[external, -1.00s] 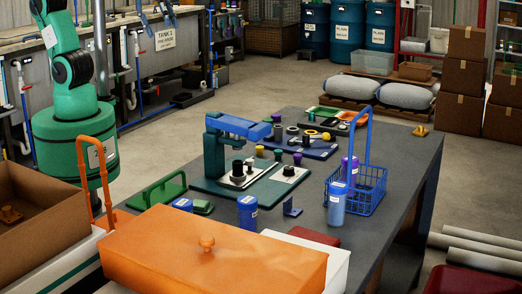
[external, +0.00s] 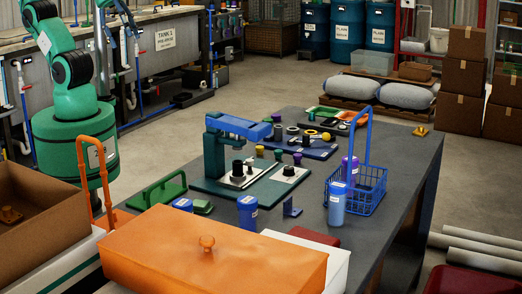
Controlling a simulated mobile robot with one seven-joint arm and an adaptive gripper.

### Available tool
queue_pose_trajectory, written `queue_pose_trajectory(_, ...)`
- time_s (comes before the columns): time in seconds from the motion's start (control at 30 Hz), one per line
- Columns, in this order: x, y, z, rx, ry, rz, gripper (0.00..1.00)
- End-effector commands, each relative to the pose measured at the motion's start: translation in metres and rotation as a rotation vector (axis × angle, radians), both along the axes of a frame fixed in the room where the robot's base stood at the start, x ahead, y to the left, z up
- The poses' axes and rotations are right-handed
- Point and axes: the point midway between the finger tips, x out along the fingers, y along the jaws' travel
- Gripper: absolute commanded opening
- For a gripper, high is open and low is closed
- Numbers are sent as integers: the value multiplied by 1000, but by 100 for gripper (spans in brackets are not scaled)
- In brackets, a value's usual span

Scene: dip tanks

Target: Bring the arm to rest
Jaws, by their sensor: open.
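My green arm (external: 78,98) stands at the left, behind the orange lidded box. Its lower joint is bent, and the upper link slants up and left to another dark-ringed joint near the top edge.
The dark table (external: 404,170) holds a blue press (external: 238,126), a blue wire basket (external: 368,190), blue bottles and small parts. The orange box (external: 218,262) and a brown carton (external: 35,225) are in front. Tanks (external: 155,65) line the back left.

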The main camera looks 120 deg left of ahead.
Motion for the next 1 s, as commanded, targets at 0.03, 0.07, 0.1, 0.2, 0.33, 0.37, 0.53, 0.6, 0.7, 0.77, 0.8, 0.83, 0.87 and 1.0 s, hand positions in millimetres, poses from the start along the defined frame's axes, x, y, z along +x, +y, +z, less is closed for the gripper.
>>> queue_pose_trajectory(0.03,0,0,0,0,0,0,65)
queue_pose_trajectory(0.07,0,0,0,0,0,0,65)
queue_pose_trajectory(0.1,0,0,-1,0,0,0,65)
queue_pose_trajectory(0.2,0,0,-6,0,0,0,65)
queue_pose_trajectory(0.33,0,0,-19,0,0,0,65)
queue_pose_trajectory(0.37,0,0,-23,0,0,0,65)
queue_pose_trajectory(0.53,0,0,-48,0,0,0,65)
queue_pose_trajectory(0.6,0,0,-56,0,0,0,65)
queue_pose_trajectory(0.7,0,0,-65,0,0,0,65)
queue_pose_trajectory(0.77,0,0,-68,0,0,0,65)
queue_pose_trajectory(0.8,0,0,-69,0,0,0,65)
queue_pose_trajectory(0.83,0,0,-69,0,0,0,65)
queue_pose_trajectory(0.87,0,0,-69,0,0,0,65)
queue_pose_trajectory(1.0,0,0,-68,0,-1,0,65)
